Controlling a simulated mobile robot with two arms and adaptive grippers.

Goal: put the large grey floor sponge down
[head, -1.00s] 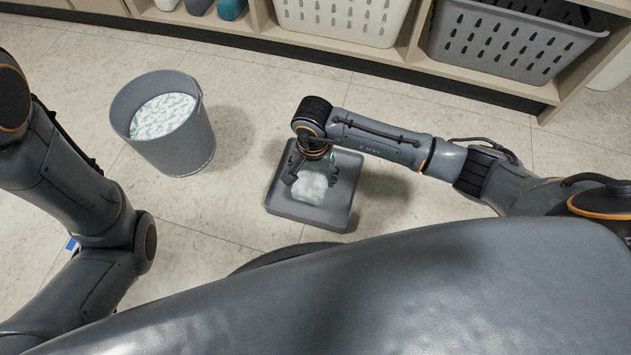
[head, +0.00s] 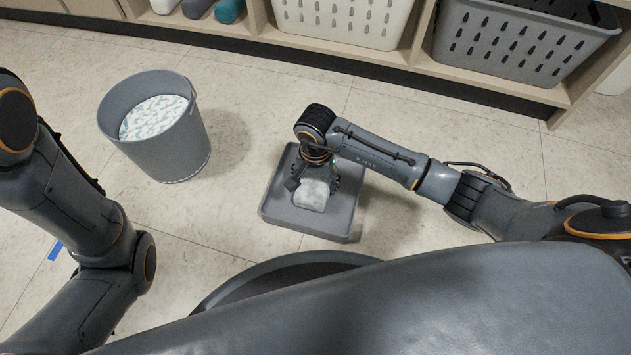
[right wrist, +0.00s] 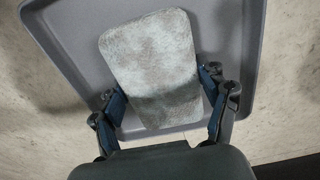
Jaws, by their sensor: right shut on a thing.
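The large grey floor sponge (head: 312,195) is a pale grey, rounded block over the grey tray (head: 273,212). My right gripper (head: 313,178) is shut on it from above. In the right wrist view the sponge (right wrist: 151,62) sits between the two fingers (right wrist: 165,108), inside the outline of the tray (right wrist: 226,50). I cannot tell whether the sponge touches the tray floor. My left arm shows at the left of the head view, but its gripper is out of the picture.
A grey bucket (head: 168,152) with white and teal contents stands left of the tray. A shelf at the back holds a white basket (head: 345,18) and a grey basket (head: 520,40). The floor between bucket and tray is clear. A blue floor mark (head: 56,250) lies at left.

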